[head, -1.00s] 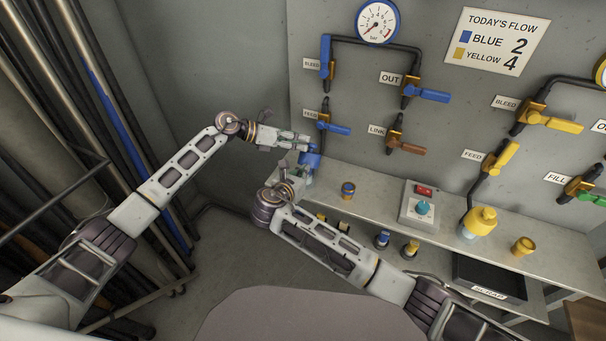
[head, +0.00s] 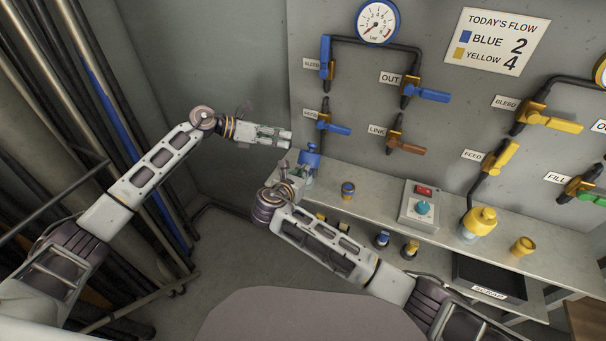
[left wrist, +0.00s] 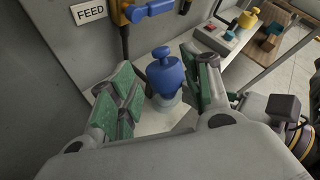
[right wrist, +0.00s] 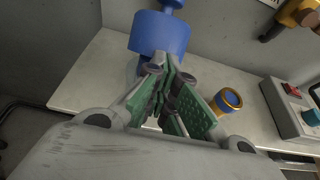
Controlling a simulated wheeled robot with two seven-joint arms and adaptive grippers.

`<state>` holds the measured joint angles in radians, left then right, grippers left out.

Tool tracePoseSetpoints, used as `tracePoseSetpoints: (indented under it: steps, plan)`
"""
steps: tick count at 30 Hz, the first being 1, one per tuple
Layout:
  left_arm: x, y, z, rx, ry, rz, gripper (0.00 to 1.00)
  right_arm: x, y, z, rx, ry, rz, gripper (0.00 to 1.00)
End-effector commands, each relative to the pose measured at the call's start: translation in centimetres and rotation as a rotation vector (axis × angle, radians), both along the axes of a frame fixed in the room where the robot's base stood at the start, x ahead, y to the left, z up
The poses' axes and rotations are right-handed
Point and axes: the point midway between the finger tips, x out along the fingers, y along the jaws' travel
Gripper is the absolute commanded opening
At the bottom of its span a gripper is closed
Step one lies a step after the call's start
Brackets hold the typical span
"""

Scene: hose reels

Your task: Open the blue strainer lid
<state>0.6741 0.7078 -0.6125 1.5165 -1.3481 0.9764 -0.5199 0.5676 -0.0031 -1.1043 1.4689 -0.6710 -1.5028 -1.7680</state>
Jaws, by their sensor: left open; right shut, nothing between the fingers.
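The blue strainer lid (head: 309,159), with a knob on top, sits on a pale strainer body at the left end of the shelf. My left gripper (head: 288,138) is open and empty, up and left of the lid. In the left wrist view the lid (left wrist: 167,76) appears between and beyond the spread green-padded fingers. My right gripper (right wrist: 166,82) is shut and empty in front of the strainer body, just below the lid (right wrist: 160,34). I cannot tell whether it touches the body.
Behind the strainer is a wall panel with a blue FEED valve (head: 333,128). On the shelf (head: 375,192) stand a blue-and-brass fitting (head: 348,190), a button box (head: 422,207) and a yellow-lidded strainer (head: 480,222). Pipes (head: 105,110) stand at the left.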

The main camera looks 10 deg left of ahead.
Motion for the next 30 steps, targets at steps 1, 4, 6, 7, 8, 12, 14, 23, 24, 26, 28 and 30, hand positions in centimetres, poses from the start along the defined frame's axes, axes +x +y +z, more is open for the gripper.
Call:
tracePoseSetpoints:
  steps: [1,4,6,7,8,12,14,23,24,26,28,30]
  plan:
    - [0.0,0.0,0.0,0.0,0.0,0.0,0.49,0.1,-0.2,-0.1,-0.002,0.002,-0.004,0.0]
    - [0.0,0.0,-0.1,-0.007,0.004,0.004,0.49,0.1,-0.2,-0.1,-0.002,0.002,-0.004,0.0]
    - [0.1,-0.1,-0.2,-0.02,0.01,0.011,0.49,0.1,-0.2,-0.1,-0.002,0.002,-0.004,0.0]
    - [0.2,-0.1,-0.2,-0.03,0.015,0.016,0.49,0.1,-0.2,-0.1,-0.002,0.002,-0.004,0.0]
    - [0.2,-0.1,-0.3,-0.041,0.021,0.022,0.49,0.1,-0.2,-0.1,-0.002,0.002,-0.004,0.0]
    - [0.7,-0.2,-0.9,-0.122,0.064,0.072,0.49,0.1,-0.2,-0.1,-0.002,0.002,-0.004,0.0]
    - [1.0,-0.2,-1.3,-0.17,0.091,0.103,0.49,0.1,-0.2,-0.1,-0.002,0.002,-0.004,0.0]
    - [3.1,1.2,-4.6,-0.47,0.276,0.322,0.49,0.1,-0.2,-0.2,-0.002,0.002,-0.004,0.0]
    - [3.3,1.6,-5.2,-0.509,0.304,0.355,0.49,0.1,-0.2,-0.2,-0.002,0.002,-0.004,0.0]
    - [3.6,2.1,-6.3,-0.566,0.345,0.406,0.49,0.1,-0.2,-0.2,-0.002,0.002,-0.003,0.0]
    - [4.0,2.9,-7.6,-0.632,0.394,0.466,0.49,0.1,-0.2,-0.2,-0.002,0.002,-0.003,0.0]
    - [4.2,3.6,-9.2,-0.697,0.446,0.527,0.49,0.1,-0.2,-0.2,-0.002,0.002,-0.003,0.0]
